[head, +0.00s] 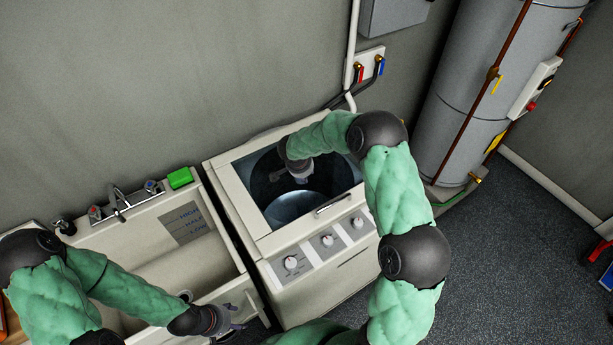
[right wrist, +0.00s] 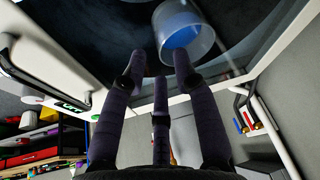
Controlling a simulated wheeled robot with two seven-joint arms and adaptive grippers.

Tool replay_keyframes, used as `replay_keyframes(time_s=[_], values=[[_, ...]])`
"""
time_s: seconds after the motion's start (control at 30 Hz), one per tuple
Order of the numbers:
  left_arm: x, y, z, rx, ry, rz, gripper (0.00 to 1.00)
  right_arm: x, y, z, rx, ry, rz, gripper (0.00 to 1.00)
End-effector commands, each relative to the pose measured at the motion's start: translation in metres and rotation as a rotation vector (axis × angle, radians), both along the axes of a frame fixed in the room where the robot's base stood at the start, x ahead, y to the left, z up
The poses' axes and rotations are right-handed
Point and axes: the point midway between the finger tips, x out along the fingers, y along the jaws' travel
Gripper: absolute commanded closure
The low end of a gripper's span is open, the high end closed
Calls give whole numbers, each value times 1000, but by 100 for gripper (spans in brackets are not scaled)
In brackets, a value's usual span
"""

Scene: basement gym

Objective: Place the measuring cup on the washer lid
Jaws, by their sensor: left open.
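The washer (head: 310,290) stands mid-view with a pale-framed, dark see-through lid (head: 245,205) that has a bar handle at its front. My right gripper (head: 300,176) is over the dark lid area, pointing down. In the right wrist view its fingers (right wrist: 160,75) are spread, with nothing seen between them. A clear round cup with a blue base, apparently the measuring cup (right wrist: 186,35), is just beyond the right fingertip; I cannot tell if they touch. In the head view I cannot make it out clearly. My left gripper (head: 226,318) is open and empty near the sink's front edge.
A pale sink (head: 150,265) with a tap (head: 125,203) and a green block (head: 180,178) is left of the washer. A tall grey water heater (head: 490,90) stands at the right. Pipes with red and blue valves (head: 368,68) are behind. The floor at right is mostly clear.

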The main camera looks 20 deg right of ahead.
Motion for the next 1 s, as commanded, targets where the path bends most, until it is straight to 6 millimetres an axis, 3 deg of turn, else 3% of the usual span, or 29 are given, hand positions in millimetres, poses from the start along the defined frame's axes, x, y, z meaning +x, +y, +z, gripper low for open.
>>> replay_keyframes(time_s=[0.2, 0.4, 1.0], values=[[0, 0, -3, 0, 0, 0, 41, -11, 14, 43, 0, -5, 0, 70], [0, 0, -5, 0, 0, 0, 41, -18, 21, 68, -1, -3, 1, 70], [0, 0, -5, 0, 0, 0, 41, -21, 24, 77, 0, 0, 1, 70]])
